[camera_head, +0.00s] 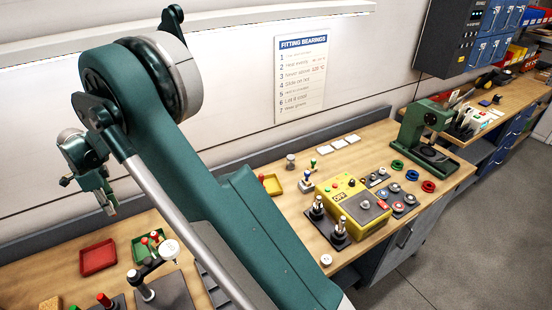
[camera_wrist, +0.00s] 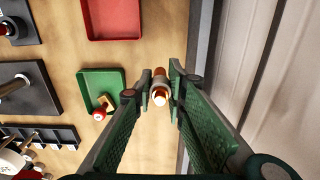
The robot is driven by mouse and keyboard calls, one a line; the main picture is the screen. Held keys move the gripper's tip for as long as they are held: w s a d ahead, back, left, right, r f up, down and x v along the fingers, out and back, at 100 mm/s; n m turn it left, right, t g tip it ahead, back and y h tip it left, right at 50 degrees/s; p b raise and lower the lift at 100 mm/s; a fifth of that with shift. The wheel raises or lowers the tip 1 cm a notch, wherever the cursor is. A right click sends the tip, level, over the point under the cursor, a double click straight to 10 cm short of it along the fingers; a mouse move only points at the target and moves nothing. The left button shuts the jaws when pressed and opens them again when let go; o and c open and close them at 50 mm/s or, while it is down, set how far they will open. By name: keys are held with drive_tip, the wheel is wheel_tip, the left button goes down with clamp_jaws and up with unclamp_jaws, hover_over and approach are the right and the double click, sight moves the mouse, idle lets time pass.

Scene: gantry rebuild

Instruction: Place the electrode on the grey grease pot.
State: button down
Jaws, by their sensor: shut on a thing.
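My gripper (camera_wrist: 162,88) is shut on a copper-coloured piece with a pale collar, which looks like the electrode (camera_wrist: 160,76). One finger stands on each side of it, and its bright end faces the camera. In the head view my gripper (camera_head: 106,198) hangs high at the left, above the bench; the held piece is not clear there. A small grey pot (camera_head: 291,162), which may be the grease pot, stands upright at the back of the bench, right of my arm and well apart from the gripper.
A red tray (camera_head: 98,258) and a green tray (camera_head: 147,247) with red-topped items lie at the left. Right of the grey pot are small coloured-knob tools, a yellow box (camera_head: 349,197) and a green press (camera_head: 432,135). My arm hides the middle of the bench.

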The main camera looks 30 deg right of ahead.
drive_tip(key=w+d+m+b, duration=0.2)
drive_tip(key=d, duration=1.5)
wheel_tip(320, 180, up, 8)
drive_tip(key=m+p, duration=0.2)
drive_tip(key=m, duration=0.5)
hover_over(291, 157)
drive_tip(key=shift+w+f, duration=0.1)
drive_tip(key=shift+f, duration=0.1)
drive_tip(key=shift+f, duration=3.15)
drive_tip(key=shift+f, duration=1.85)
drive_tip(key=shift+f, duration=0.2)
